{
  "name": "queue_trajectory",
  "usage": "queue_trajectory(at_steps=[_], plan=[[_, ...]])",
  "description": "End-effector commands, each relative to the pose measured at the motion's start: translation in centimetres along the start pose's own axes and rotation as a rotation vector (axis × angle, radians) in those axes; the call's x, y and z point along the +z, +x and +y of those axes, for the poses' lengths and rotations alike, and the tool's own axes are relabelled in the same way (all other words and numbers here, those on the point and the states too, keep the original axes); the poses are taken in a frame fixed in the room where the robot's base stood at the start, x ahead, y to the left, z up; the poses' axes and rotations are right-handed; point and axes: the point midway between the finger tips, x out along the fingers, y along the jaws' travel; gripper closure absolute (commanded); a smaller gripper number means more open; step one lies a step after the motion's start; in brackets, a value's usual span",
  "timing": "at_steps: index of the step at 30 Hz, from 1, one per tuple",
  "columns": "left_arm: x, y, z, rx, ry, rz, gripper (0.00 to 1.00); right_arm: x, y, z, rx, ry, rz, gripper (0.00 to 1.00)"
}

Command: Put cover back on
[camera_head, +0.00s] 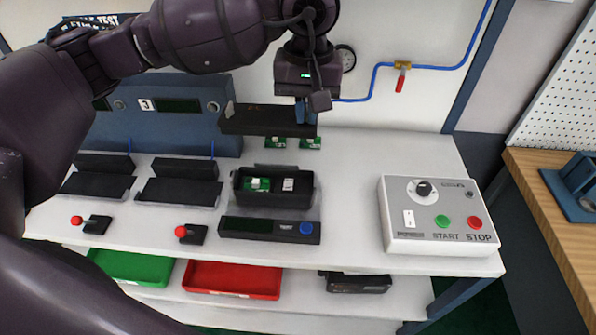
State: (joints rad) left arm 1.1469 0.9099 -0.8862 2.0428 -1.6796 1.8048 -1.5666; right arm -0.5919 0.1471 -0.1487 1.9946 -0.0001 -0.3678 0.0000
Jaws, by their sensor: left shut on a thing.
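My left gripper (305,112) points down over the back of the white bench. It is shut on the black cover (262,120), a flat dark piece held tilted in the air and reaching to the left of the fingers. The open black positioner housing (275,201) sits on the bench in front of and below the cover, apart from it. A green circuit board (259,184) and a small pale part (289,185) show inside the housing. My right gripper is not in view.
Small green boards (311,142) lie behind the housing. A control box (440,214) with START and STOP buttons stands right. Black fixtures (180,190) stand left, and a dark bar with a blue button (306,228) lies in front. Bench space right of the housing is clear.

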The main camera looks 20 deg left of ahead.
Motion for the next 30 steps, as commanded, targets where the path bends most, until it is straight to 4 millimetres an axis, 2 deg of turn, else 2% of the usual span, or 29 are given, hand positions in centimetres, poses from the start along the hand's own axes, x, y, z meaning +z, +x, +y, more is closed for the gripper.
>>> queue_trajectory(at_steps=[3,12,15,23,30], plan=[[0.1,2.8,0.0,0.0,0.001,-0.003,1.0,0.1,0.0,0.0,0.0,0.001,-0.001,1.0],[0.1,8.8,0.1,0.001,-0.001,-0.002,1.0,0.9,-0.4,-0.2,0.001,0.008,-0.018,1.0],[0.0,10.1,0.1,0.001,-0.002,0.0,1.0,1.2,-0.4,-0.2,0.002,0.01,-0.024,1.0],[0.0,11.6,0.1,0.002,-0.002,0.001,1.0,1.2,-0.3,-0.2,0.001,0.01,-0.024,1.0],[0.0,14.7,0.2,0.002,-0.002,0.0,1.0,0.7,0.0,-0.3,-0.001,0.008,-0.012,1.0]])
